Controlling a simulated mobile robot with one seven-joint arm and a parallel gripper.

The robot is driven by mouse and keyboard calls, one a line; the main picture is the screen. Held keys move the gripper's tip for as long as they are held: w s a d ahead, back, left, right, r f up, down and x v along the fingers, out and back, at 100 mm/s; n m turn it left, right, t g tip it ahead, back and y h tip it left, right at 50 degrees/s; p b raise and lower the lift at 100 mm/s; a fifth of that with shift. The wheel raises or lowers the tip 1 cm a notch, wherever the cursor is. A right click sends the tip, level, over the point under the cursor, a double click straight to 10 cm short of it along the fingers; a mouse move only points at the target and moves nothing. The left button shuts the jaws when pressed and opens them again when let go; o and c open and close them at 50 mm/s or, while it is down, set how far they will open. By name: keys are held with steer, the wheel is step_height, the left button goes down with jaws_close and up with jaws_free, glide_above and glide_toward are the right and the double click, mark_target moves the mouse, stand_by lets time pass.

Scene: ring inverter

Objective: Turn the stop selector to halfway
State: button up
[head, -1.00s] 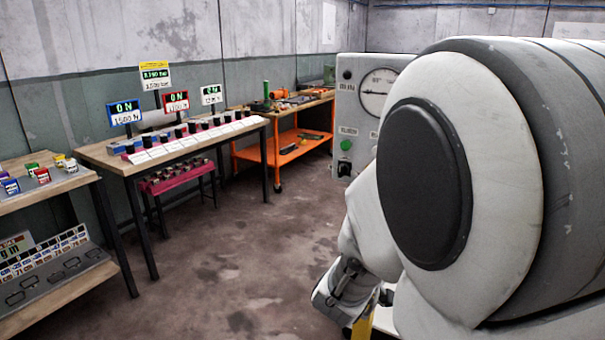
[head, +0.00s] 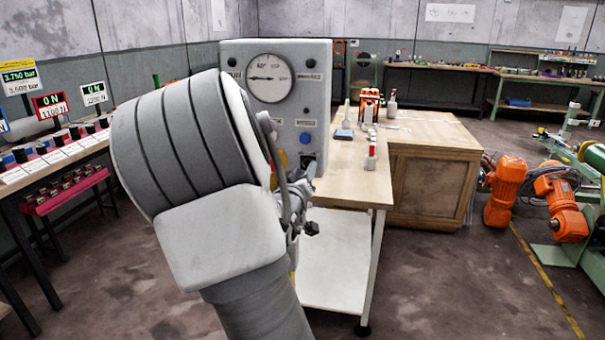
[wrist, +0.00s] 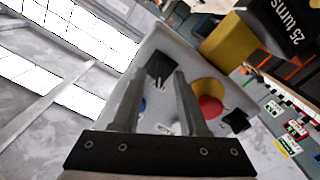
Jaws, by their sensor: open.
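A grey control panel (head: 232,60) with a round gauge (head: 269,78) stands behind my arm in the head view. Its lower left part is hidden by my arm. A blue button (head: 305,138) shows on its right side, with a small dark part (head: 307,160) below. In the wrist view, the panel face (wrist: 165,45) carries a black square part (wrist: 160,65), a red button (wrist: 208,104) on yellow and another black part (wrist: 235,122). I cannot tell which is the stop selector. My gripper (wrist: 157,75) is open and empty, its fingers pointing toward the panel.
A bench (head: 378,190) with bottles stands right of the panel, beside a wooden cabinet (head: 430,180). Orange motors (head: 505,190) stand further right. A black block marked "25 turns" (wrist: 285,25) and a yellow part (wrist: 232,42) are at the wrist view's upper right.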

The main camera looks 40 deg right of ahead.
steer(key=shift+w+d, duration=0.35)
steer(key=shift+d, duration=0.1)
jaws_close()
